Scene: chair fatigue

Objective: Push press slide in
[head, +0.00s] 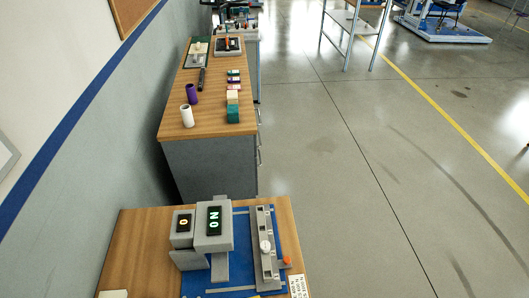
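A grey press-like machine (214,228) stands on a blue plate (240,277) on the near wooden table. Its taller block has a dark panel with green characters. A smaller grey block (182,228) to its left has a dark panel with a yellow mark. A long grey rail (264,252), which may be the press slide, lies to the right, with a white round knob (265,247) on it. I cannot tell from this view how far in the slide sits. An orange piece (287,261) is at the rail's right side. Neither of my grippers is in view.
The near table (124,250) has bare wood at left. Behind it, a grey cabinet with a wooden top (216,124) holds a white cylinder (187,116), a purple cylinder (192,94) and several coloured blocks (233,112). A wall is left; open floor (340,180) is right.

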